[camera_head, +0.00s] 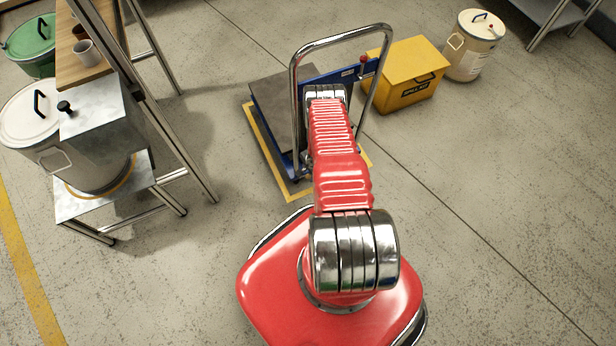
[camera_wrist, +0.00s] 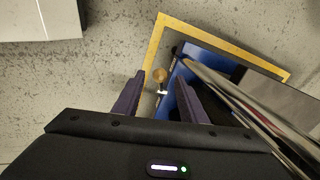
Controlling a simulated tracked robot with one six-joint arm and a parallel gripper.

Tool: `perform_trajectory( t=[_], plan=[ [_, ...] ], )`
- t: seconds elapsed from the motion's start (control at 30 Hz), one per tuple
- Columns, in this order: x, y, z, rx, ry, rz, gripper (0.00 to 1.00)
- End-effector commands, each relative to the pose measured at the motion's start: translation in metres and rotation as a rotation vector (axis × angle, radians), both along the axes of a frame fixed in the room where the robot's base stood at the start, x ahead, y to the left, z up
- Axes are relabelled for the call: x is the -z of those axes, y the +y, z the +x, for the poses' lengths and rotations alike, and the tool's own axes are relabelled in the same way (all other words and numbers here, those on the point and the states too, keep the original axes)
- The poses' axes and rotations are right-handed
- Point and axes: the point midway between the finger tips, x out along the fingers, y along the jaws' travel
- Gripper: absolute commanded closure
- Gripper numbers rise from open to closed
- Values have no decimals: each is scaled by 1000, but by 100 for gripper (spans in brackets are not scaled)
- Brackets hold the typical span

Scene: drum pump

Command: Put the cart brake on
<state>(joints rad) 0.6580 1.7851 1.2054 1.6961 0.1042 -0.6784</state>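The cart (camera_head: 278,98) has a grey deck, a blue frame and a tall chrome push handle (camera_head: 293,75). A knob with a red ball (camera_head: 363,60) stands up at the right of its blue panel (camera_head: 368,67), which bears small white labels. My arm hides part of the cart and my gripper in the head view. In the wrist view, my gripper (camera_wrist: 161,76) is open, its two dark fingers apart. A small tan round part (camera_wrist: 159,73) shows between the fingertips beside the blue cart edge (camera_wrist: 190,70); I cannot tell whether they touch it. The chrome tube passes close to the right finger.
A yellow floor outline (camera_head: 268,150) surrounds the cart. A yellow spill kit box (camera_head: 405,80) and a cream drum (camera_head: 472,50) stand to the right. At left are a metal stand (camera_head: 90,208), a white drum (camera_head: 90,170), and a wooden bench (camera_head: 85,75). The front right floor is clear.

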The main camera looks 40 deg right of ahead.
Motion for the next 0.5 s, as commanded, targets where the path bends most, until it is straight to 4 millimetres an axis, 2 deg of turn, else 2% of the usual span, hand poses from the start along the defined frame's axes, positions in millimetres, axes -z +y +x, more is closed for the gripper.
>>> perform_trajectory(
  t=[0.5],
  plan=[
    [20,0,3,-1,1,-1,62]
  ],
)
